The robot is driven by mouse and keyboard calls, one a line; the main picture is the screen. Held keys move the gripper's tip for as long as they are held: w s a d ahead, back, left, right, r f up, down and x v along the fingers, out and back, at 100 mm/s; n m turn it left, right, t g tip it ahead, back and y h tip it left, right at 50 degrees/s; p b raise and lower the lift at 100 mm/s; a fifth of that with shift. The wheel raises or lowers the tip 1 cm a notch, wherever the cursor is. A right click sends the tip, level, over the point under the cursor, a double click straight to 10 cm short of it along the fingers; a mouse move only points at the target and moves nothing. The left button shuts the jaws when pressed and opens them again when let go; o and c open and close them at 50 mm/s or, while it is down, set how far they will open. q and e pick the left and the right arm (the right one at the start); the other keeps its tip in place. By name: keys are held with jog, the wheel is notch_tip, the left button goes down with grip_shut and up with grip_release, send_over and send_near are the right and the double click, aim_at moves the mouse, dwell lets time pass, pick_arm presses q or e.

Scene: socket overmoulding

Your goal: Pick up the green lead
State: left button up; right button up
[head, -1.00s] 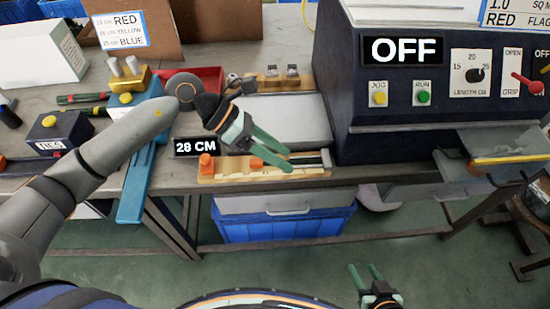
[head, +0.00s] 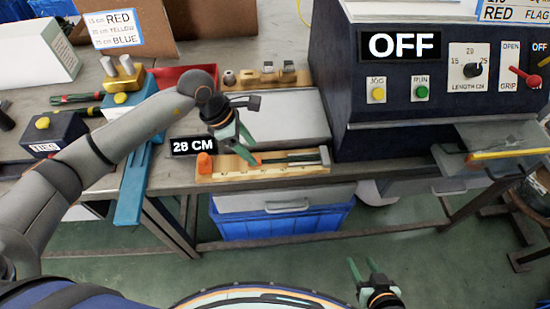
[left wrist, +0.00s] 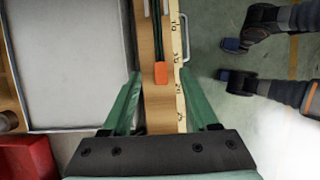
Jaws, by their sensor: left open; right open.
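A thin dark green lead (head: 292,158) appears to lie along the wooden measuring board (head: 230,176) at the table's front edge. In the left wrist view a dark strip that looks like the lead (left wrist: 158,42) runs away from an orange piece (left wrist: 161,73) on the board. My left gripper (head: 243,153) is open over the board, left of the lead's middle. In the left wrist view its fingers (left wrist: 160,108) stand on either side of the board, with nothing held. My right gripper (head: 367,268) is open and empty, low in front of the table.
A "28 CM" display (head: 194,146) stands behind the board, and an orange knob (head: 205,164) sits at its left end. A grey tray (head: 290,120) lies behind. The dark machine reading OFF (head: 400,45) stands right. A blue crate (head: 285,222) is below the table.

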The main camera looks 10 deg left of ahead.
aim_at(259, 159)
pick_arm(q)
jog(key=shift+x, duration=1.95)
grip_shut()
